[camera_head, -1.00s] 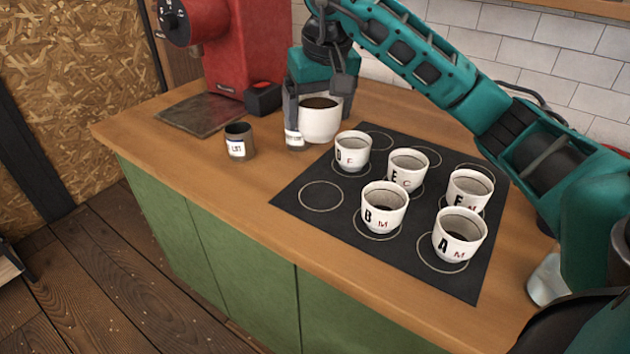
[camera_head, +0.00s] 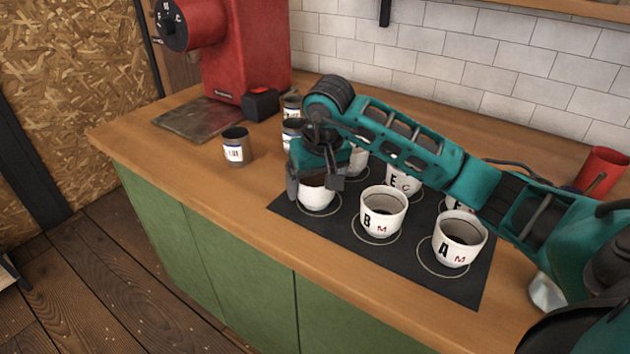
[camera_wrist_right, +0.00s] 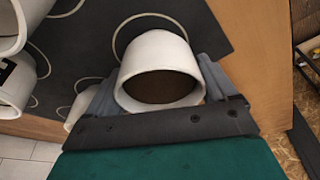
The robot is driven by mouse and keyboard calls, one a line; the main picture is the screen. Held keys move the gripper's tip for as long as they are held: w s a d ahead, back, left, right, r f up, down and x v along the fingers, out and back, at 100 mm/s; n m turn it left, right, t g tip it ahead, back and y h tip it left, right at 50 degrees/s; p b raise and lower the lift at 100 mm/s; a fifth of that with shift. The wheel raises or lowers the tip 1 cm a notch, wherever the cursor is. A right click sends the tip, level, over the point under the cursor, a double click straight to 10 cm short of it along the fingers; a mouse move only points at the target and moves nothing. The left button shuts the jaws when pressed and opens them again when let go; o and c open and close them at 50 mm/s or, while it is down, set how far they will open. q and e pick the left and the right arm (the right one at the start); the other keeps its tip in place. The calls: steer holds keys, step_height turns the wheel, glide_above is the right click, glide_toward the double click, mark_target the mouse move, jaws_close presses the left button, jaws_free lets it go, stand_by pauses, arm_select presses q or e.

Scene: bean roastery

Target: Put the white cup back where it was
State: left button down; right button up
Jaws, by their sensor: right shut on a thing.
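My right gripper (camera_head: 315,186) is shut on a white cup (camera_head: 317,197) with dark contents. It holds the cup upright at the front-left ring of the black mat (camera_head: 345,238). In the right wrist view the cup (camera_wrist_right: 160,55) sits between the fingers, with part of a pale ring showing around its far side. I cannot tell whether its base touches the mat. Lettered white cups stand on other rings: cup B (camera_head: 383,212) just to the right, cup A (camera_head: 460,240) at the front right, cup E (camera_head: 404,180) behind. Others are partly hidden by my arm. My left gripper is not in view.
A dark labelled canister (camera_head: 236,148) stands left of the mat, and two more (camera_head: 292,132) stand behind. A red grinder (camera_head: 245,50) is at the back left. A red vessel (camera_head: 603,170) is at the far right. The counter's front edge is close to the held cup.

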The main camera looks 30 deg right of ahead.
mark_target(321, 205)
steer(key=o, duration=0.9)
steer(key=shift+f, duration=0.1)
steer(key=shift+o, duration=1.1)
steer(key=shift+r, duration=0.2)
steer(key=v, duration=1.2)
steer(key=shift+p, duration=0.45)
